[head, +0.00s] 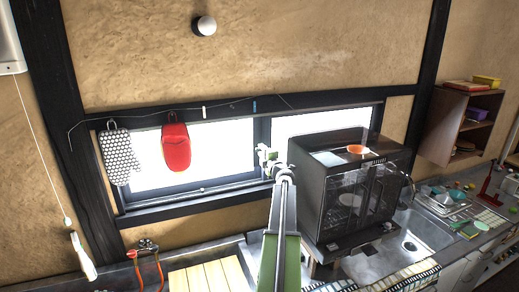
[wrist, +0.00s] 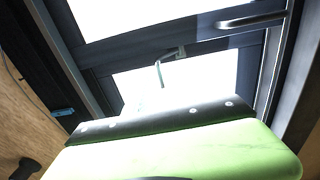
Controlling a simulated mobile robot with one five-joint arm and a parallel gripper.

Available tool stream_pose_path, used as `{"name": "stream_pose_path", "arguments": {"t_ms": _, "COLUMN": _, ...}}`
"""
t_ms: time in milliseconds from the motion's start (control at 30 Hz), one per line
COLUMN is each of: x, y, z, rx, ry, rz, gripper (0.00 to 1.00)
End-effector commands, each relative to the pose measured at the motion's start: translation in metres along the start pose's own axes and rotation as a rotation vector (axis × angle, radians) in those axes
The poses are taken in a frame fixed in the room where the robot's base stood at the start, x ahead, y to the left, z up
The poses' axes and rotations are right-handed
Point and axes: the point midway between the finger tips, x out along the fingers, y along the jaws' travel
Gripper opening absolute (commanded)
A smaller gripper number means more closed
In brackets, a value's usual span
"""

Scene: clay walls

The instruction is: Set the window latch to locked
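The window (head: 232,145) is a wide, low, dark-framed one with two bright panes. My gripper (head: 268,160) is at the end of my green arm, in front of the upright bar between the panes. In the wrist view, a small latch-like fitting with a thin lever (wrist: 172,56) sits on the dark bar, and a grey curved handle (wrist: 250,20) is at the upper right. I cannot tell which is the latch or how it is set. The green and dark body of my gripper fills the bottom of the wrist view; its fingertips are not clear.
A black oven-like cabinet (head: 345,190) stands close to the right of my arm, with an orange bowl (head: 356,149) on top. A dotted mitt (head: 116,158) and a red mitt (head: 176,147) hang before the left pane. A sink (head: 412,243) is at the right.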

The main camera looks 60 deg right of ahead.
Motion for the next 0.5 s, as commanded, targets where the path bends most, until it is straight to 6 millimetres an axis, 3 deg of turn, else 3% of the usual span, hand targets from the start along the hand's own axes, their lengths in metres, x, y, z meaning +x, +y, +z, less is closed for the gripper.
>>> {"name": "stream_pose_path", "arguments": {"t_ms": 33, "x": 0.013, "y": 0.000, "z": 0.001, "rx": 0.000, "ry": 0.002, "rz": 0.000, "gripper": 0.30}}
{"name": "stream_pose_path", "arguments": {"t_ms": 200, "x": 0.031, "y": 0.000, "z": 0.001, "rx": 0.000, "ry": -0.001, "rz": 0.000, "gripper": 0.30}}
{"name": "stream_pose_path", "arguments": {"t_ms": 500, "x": 0.033, "y": 0.000, "z": 0.000, "rx": 0.000, "ry": -0.001, "rz": 0.000, "gripper": 0.30}}
